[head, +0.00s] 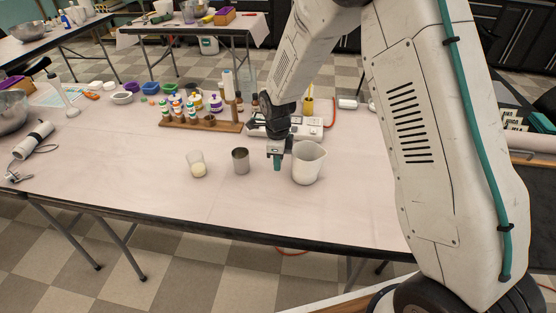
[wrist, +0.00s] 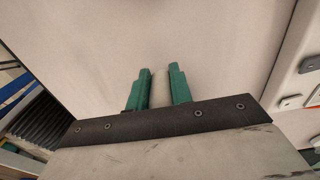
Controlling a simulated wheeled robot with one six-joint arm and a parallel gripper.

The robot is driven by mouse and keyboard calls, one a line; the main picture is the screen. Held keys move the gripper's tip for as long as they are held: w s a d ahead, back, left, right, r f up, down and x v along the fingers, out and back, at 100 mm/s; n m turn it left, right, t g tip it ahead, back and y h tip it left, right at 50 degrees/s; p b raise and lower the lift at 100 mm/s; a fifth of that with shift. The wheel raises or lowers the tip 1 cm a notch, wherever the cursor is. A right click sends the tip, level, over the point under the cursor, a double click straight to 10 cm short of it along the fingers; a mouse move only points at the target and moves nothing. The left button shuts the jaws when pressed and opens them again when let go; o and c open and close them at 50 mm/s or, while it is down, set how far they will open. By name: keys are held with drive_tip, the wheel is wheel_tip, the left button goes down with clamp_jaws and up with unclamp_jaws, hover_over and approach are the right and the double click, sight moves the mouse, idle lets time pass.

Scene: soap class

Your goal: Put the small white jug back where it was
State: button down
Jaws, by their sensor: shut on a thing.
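The small white jug (head: 309,164) is upright over the front part of the table, right of a metal cup. Its open mouth faces up. My gripper (head: 277,163) is at the jug's left side with its teal fingers pointing down. In the wrist view, the fingers (wrist: 157,90) are shut on a narrow pale piece, which looks like part of the jug, probably its handle. The rest of the jug cannot be made out in that view. I cannot tell whether its base touches the table.
The metal cup (head: 240,160) and a glass beaker with pale contents (head: 197,166) stand to the left. Behind are a wooden rack with small bottles (head: 205,124) and a white device (head: 307,128).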

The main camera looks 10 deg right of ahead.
drive_tip(key=shift+f, duration=0.15)
drive_tip(key=c, duration=1.3)
unclamp_jaws()
drive_tip(key=shift+o, duration=0.2)
